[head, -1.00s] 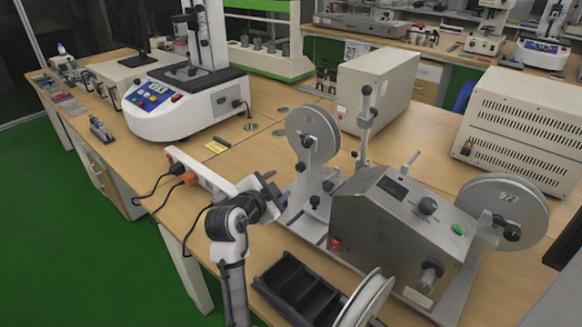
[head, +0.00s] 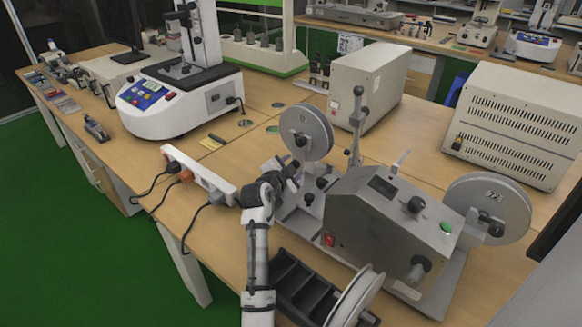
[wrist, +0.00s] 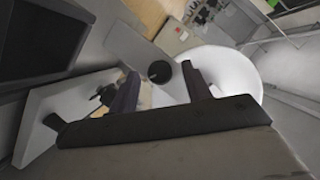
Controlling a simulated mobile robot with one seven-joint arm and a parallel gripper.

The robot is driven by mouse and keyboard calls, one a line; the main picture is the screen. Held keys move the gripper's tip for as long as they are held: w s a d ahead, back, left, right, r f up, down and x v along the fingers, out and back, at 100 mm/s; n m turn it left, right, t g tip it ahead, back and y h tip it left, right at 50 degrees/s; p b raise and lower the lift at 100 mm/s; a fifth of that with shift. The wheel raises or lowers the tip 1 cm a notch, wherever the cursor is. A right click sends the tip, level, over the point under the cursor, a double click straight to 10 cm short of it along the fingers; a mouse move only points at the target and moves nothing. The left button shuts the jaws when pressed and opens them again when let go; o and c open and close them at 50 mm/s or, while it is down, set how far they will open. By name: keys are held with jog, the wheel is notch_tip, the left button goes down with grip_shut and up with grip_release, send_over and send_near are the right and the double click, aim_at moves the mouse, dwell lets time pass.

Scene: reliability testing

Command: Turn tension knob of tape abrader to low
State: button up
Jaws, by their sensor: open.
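The tape abrader (head: 365,232) is a grey metal box on a base plate, with a left reel (head: 307,128) and a right reel (head: 490,208). Another knob (head: 418,268) is on the lower front. I cannot read which is the tension knob. My gripper (head: 290,172) is open and empty at the abrader's left end, in front of the left reel. In the wrist view, a small round black knob (wrist: 159,72) shows between the open fingers, apart from them.
A white power strip (head: 200,172) with plugs lies left of my arm. A black tray (head: 295,285) and a pale reel (head: 355,295) are at the table's front edge. A blue-and-white instrument (head: 200,98) and beige boxes (head: 375,85) stand behind.

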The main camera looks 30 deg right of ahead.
jog(key=c, duration=1)
